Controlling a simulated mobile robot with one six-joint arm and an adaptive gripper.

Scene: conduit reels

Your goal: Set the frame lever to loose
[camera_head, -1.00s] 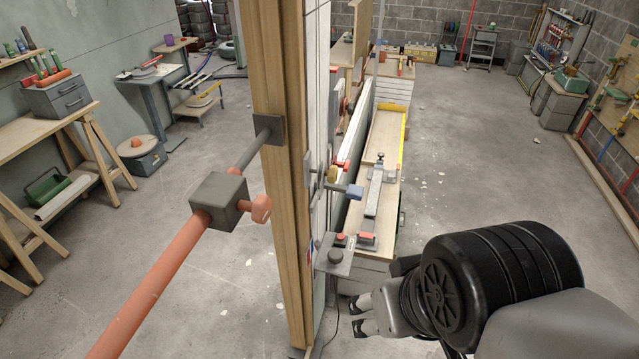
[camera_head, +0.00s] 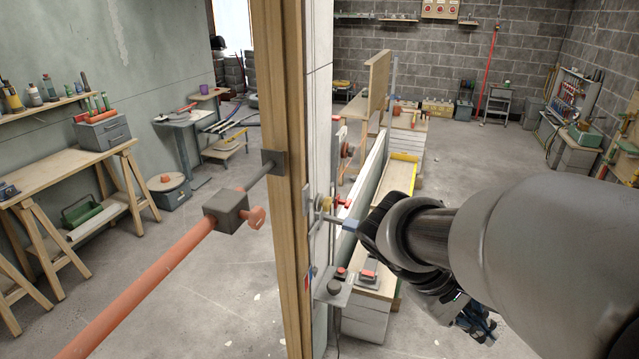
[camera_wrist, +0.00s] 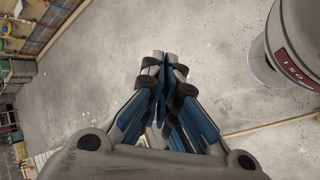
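A wood-and-white upright panel (camera_head: 318,130) stands in mid-view in the head view. My gripper (camera_head: 476,322) is below my wrist, right of the panel and apart from the handles. In the wrist view my gripper (camera_wrist: 168,72) has its fingertips together, with nothing between them, over bare floor.
A grey bracket box (camera_head: 333,288) juts from the panel below the handles. A long wooden bench (camera_head: 400,176) runs behind it. An orange bar with a grey block (camera_head: 226,209) crosses left of the panel. Floor (camera_head: 500,160) to the right is mostly clear.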

